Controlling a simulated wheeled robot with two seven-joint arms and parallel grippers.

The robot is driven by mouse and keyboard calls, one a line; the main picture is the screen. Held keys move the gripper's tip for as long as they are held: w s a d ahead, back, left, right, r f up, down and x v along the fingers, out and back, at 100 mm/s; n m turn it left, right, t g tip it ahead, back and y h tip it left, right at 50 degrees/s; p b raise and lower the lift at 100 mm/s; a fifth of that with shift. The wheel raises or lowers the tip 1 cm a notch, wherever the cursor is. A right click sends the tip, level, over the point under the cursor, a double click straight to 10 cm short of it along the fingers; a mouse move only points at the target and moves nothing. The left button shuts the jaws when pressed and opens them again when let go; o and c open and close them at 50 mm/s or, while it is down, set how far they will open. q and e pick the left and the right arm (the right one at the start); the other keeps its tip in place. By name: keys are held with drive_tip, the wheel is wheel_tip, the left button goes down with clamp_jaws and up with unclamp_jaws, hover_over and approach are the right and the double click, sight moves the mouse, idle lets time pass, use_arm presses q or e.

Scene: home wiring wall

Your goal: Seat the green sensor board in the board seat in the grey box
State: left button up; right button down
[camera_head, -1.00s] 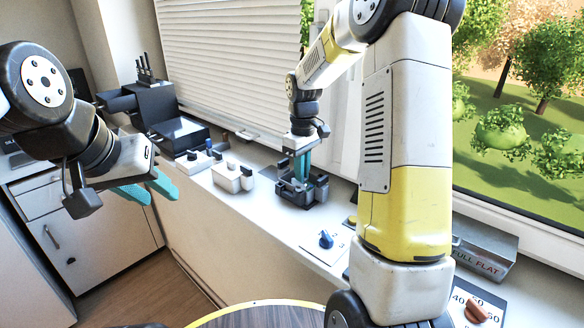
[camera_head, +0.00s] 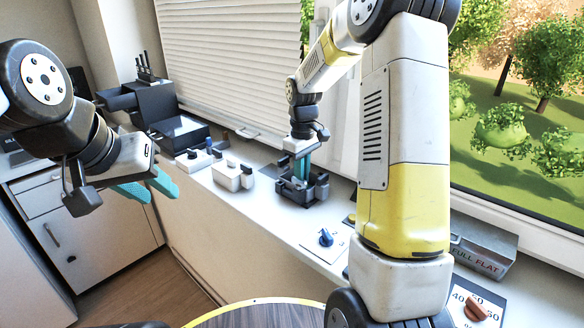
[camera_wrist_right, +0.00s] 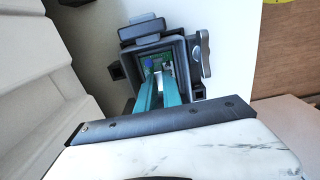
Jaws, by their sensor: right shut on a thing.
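The grey box (camera_head: 316,192) stands on the white sill, and its open top faces up in the right wrist view (camera_wrist_right: 182,52). My right gripper (camera_wrist_right: 160,76) reaches down into the box with its teal fingers close together. It is shut on the green sensor board (camera_wrist_right: 149,63), which shows only in part inside the box around the fingertips. The board seat is hidden, and I cannot tell how deep the board sits. In the head view the right gripper (camera_head: 301,168) is upright over the box. My left gripper (camera_head: 148,187) is open and empty, away to the left.
A grey lever (camera_wrist_right: 205,54) stands at the box's side. A white block-like fixture (camera_head: 233,177) and a black machine (camera_head: 160,110) are to the left on the sill. A blue knob (camera_head: 326,237) is in front. The window blind (camera_head: 225,65) is close behind.

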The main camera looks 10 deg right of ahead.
drive_tip(key=shift+f, duration=0.25)
drive_tip(key=c, duration=1.4)
unclamp_jaws()
drive_tip(key=shift+c, duration=0.2)
drive_tip(key=shift+r, duration=0.1)
wheel_tip(320, 180, up, 8)
drive_tip(key=shift+f, duration=0.2)
